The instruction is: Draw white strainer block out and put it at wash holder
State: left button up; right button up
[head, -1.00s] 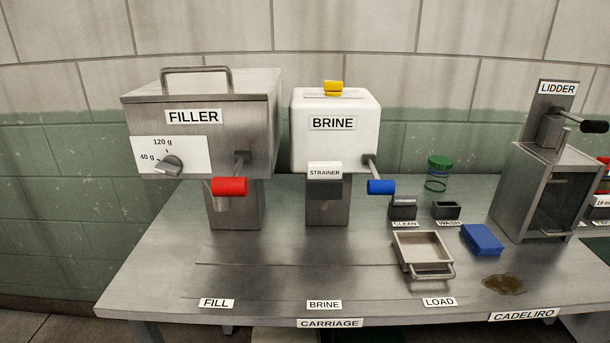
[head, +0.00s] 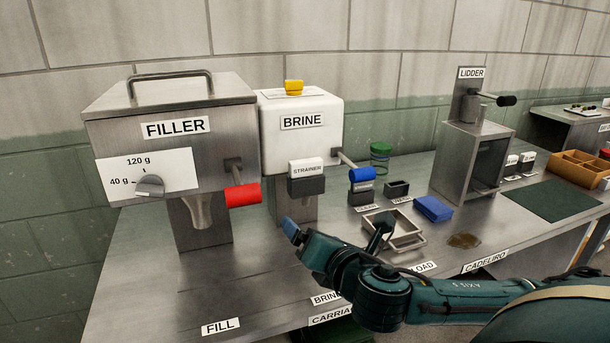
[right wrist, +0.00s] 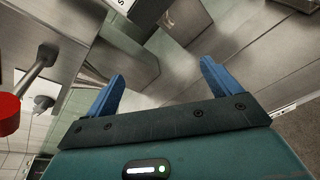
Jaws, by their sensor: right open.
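The white strainer block (head: 306,168) sits in the front of the white brine machine (head: 325,135), above a dark grey part. The wash holder (head: 397,188) is a small dark open box on the table, right of the clean holder (head: 361,196). My right gripper (head: 291,230) is low in front of the brine machine, below the strainer block and apart from it. In the right wrist view its two blue fingers (right wrist: 162,70) are spread with nothing between them. My left gripper is not in view.
The filler (head: 170,160) with its red handle (head: 242,195) stands left of my right gripper. The brine machine's blue handle (head: 361,174) sticks out before the clean holder. A metal tray (head: 408,240), blue sponge (head: 433,208) and brown spill (head: 464,241) lie to the right.

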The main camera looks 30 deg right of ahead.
aim_at(308, 163)
jog(key=d+r+n+t+h, duration=0.1)
jog(key=d+r+n+t, duration=0.1)
jog(key=d+r+n, duration=0.35)
jog(key=shift+n, duration=0.35)
jog(key=w+r, duration=0.1)
jog(key=w, duration=0.5)
jog(key=w+r+b, duration=0.1)
jog(key=w, duration=0.2)
jog(key=shift+d+r, duration=0.15)
jog(key=shift+r, duration=0.2)
jog(key=shift+t, duration=0.3)
jog(key=x, duration=0.4)
jog(key=shift+w+f+p, duration=0.2)
jog(key=shift+f+p, duration=0.05)
jog(key=shift+p, duration=0.1)
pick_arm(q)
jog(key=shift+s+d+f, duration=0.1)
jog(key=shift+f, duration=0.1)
pick_arm(e)
jog(key=c, duration=1.1)
